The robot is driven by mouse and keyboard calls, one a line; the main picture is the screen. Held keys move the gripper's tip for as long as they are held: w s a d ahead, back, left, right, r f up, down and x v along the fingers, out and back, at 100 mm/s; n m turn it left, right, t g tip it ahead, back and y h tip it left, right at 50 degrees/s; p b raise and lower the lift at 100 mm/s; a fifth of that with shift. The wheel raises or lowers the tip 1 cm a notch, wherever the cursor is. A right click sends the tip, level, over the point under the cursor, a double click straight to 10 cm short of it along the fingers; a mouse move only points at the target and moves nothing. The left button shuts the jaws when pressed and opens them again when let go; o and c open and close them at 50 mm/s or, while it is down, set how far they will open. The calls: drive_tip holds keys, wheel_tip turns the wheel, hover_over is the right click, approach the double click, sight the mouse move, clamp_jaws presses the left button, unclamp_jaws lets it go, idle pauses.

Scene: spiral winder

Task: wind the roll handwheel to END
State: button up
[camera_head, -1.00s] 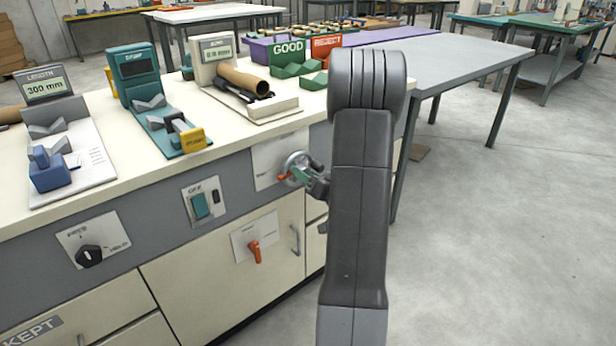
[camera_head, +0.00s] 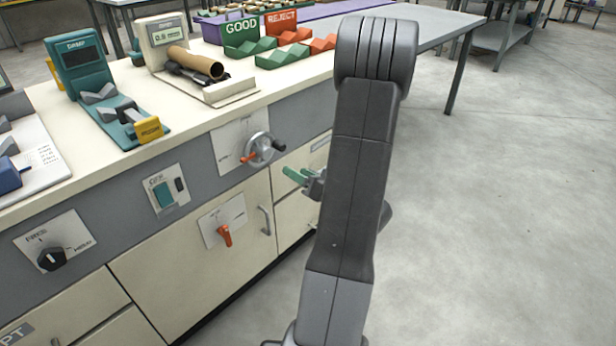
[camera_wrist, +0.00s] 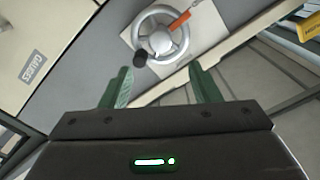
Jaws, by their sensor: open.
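The roll handwheel (camera_head: 260,149) is a round metal wheel on a pale plate on the bench's front face. An orange-red pointer shows at its left in the head view, and a dark knob sits on its rim. In the wrist view the handwheel (camera_wrist: 160,36) is ahead of the fingertips, with the dark knob on its near side. My gripper (camera_head: 298,178) is open and empty, below and right of the wheel, apart from it. In the wrist view its green fingers (camera_wrist: 160,88) are spread with clear space between them. The plate's lettering is too small to read.
Left of the wheel are a green rocker switch (camera_head: 167,191) and a black knob (camera_head: 52,258). Below are a red lever (camera_head: 225,235) and a door handle (camera_head: 265,221). The bench top carries a brown tube (camera_head: 195,63) on a gauge. The floor at right is clear.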

sight(268, 156)
drive_tip(key=shift+v, duration=1.2)
drive_tip(key=shift+w+a, duration=0.1)
drive_tip(key=b+x, duration=0.1)
drive_tip(key=x, duration=1.2)
drive_tip(key=shift+w+a, duration=0.2)
drive_tip(key=shift+a, duration=0.05)
drive_tip(key=shift+d, duration=0.1)
drive_tip(key=p+v, duration=0.1)
drive_tip(key=v, duration=1.3)
drive_tip(key=b+x, duration=0.1)
drive_tip(key=x, duration=1.2)
drive_tip(key=shift+w+a, duration=0.1)
drive_tip(key=shift+a, duration=0.25)
drive_tip(key=shift+w+a+f+b, duration=0.1)
drive_tip(key=shift+w+a+b, duration=0.15)
drive_tip(key=shift+b, duration=0.2)
drive_tip(key=shift+d+n+b, duration=0.1)
drive_tip(key=shift+n+b, duration=0.3)
drive_tip(key=shift+n, duration=0.7)
